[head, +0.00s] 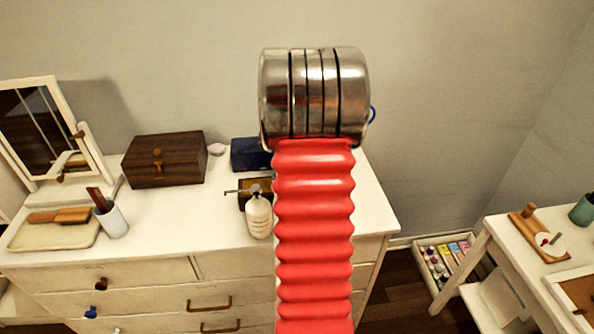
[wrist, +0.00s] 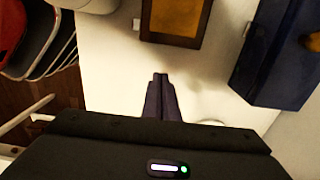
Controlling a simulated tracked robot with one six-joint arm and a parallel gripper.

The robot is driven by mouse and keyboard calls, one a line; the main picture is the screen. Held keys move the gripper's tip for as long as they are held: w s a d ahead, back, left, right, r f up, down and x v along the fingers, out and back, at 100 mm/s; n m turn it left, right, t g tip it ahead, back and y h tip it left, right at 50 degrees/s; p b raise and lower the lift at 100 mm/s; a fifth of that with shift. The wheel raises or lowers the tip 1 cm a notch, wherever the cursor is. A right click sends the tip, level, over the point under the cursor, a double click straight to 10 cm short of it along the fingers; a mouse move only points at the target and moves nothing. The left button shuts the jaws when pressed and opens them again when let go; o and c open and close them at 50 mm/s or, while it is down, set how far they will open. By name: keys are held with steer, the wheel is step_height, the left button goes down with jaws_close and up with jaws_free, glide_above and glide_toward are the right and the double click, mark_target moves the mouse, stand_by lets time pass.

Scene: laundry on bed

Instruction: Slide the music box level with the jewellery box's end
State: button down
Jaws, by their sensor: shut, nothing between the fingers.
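The music box (head: 253,194), a small brown box with an amber top and a metal crank on its left, stands on the white dresser behind the bottle. Its amber top and dark rim show at the top of the wrist view (wrist: 177,22). A dark blue box (head: 248,154) stands behind it, partly hidden by my arm; it shows at the right of the wrist view (wrist: 277,55). A dark wooden box (head: 165,162) with a clasp stands further left. I cannot tell which is the jewellery box. My gripper (wrist: 160,76) is shut and empty, apart from the music box in the wrist view; my arm hides it in the head view.
A white pump bottle (head: 259,214) stands in front of the music box. A mirror (head: 45,125), a cup (head: 112,220) and a tray (head: 55,232) with a brush are at the left. The dresser top (wrist: 115,75) is bare around my fingertips, with its edge to the left.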

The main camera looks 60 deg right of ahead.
step_height(320, 180, down, 3)
steer(key=shift+r, duration=0.1)
steer(key=shift+w+a+r, duration=0.15)
steer(key=shift+w+a, duration=0.7)
steer(key=shift+w, duration=0.15)
steer(key=shift+w+a, duration=0.5)
